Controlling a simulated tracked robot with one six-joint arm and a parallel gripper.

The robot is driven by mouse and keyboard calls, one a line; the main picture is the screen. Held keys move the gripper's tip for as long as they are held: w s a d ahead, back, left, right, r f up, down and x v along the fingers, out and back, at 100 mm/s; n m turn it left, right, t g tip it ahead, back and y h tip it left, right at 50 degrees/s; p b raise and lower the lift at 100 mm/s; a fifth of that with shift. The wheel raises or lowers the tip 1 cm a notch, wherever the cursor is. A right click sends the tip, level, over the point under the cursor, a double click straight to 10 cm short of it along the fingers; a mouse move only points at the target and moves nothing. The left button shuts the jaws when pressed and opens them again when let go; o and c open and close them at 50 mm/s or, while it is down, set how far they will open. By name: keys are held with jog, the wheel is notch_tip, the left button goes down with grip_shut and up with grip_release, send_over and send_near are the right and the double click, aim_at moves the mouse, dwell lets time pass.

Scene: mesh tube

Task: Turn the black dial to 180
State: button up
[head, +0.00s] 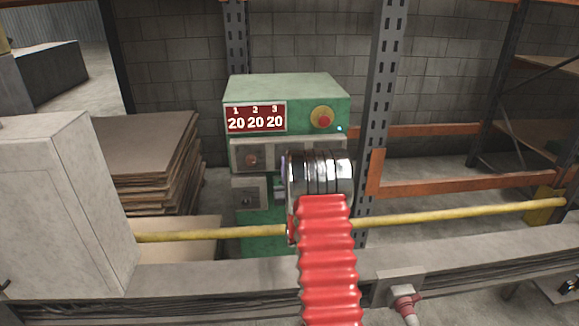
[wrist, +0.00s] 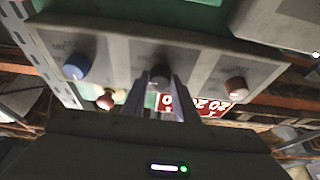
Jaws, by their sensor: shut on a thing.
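The black dial (wrist: 160,75) is the middle one of three knobs on a grey panel in the wrist view. My gripper (wrist: 161,86) has a finger on each side of the dial and is shut on it. In the head view my arm hides the dial and most of my gripper. The dial's marks are too blurred to read. A red display (head: 256,118) on the green machine (head: 290,89) reads 20 under each of 1, 2 and 3.
A blue knob (wrist: 77,66) is left of the dial and a reddish knob (wrist: 236,87) right of it in the wrist view. A red stop button (head: 322,117) is on the machine's top box. A yellow rail (head: 450,214) and grey beam (head: 450,254) cross in front.

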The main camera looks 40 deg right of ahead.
jog(key=shift+f, duration=0.45)
jog(key=o, duration=0.8)
jog(key=shift+w, duration=0.1)
jog(key=shift+o, duration=1.3)
jog(key=shift+r, duration=0.25)
jog(key=v, duration=1.4)
jog(key=shift+d, duration=0.1)
